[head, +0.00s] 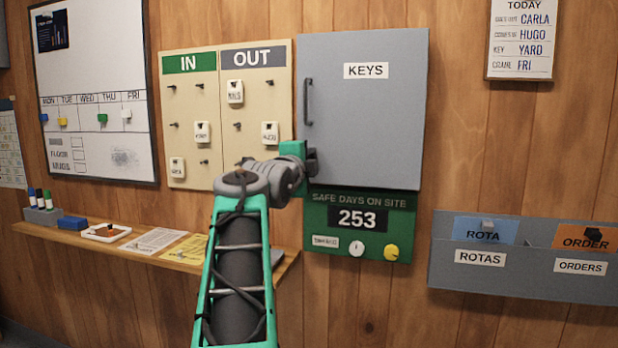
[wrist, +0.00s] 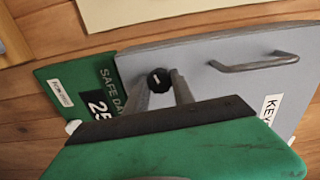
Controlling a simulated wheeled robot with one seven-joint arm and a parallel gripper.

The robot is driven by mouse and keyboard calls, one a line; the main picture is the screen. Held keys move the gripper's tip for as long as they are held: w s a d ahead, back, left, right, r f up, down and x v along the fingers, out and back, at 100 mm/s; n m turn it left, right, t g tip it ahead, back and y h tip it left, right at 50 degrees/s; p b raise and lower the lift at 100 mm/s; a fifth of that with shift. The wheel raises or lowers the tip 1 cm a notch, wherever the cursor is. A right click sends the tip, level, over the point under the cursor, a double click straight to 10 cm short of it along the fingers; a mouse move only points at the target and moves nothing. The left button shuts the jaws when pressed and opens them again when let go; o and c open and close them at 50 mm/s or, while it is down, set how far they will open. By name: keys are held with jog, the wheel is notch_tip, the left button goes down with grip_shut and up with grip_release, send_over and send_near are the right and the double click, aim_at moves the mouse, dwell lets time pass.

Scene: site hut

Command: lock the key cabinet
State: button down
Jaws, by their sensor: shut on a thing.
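The grey key cabinet (head: 375,130) hangs on the wall with its door, labelled KEYS, closed flat as far as I can see. A dark upright handle (head: 308,102) is on the door's left side; it also shows in the wrist view (wrist: 255,65). A round black lock knob (wrist: 158,80) with a short pale mark sits near the door's lower left corner. My gripper (wrist: 160,90) has one finger on each side of the knob and is shut on it. In the head view my gripper (head: 309,160) hides most of the knob.
A green SAFE DAYS board (head: 323,220) hangs just below the cabinet. The IN/OUT board (head: 210,85) with hooks and tags is close on the left. Grey document holders (head: 520,285) are at the lower right. A narrow shelf (head: 190,262) holds papers and pens at the lower left.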

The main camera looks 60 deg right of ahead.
jog(key=shift+f+m+b, duration=0.1)
jog(key=shift+m+b, duration=1.25)
jog(key=shift+m, duration=0.35)
jog(key=c, duration=1.1)
grip_release()
jog(key=shift+o, duration=0.2)
jog(key=s+a, duration=0.1)
jog(key=a, duration=0.6)
jog(key=shift+a+b, duration=0.35)
jog(key=shift+s, duration=0.1)
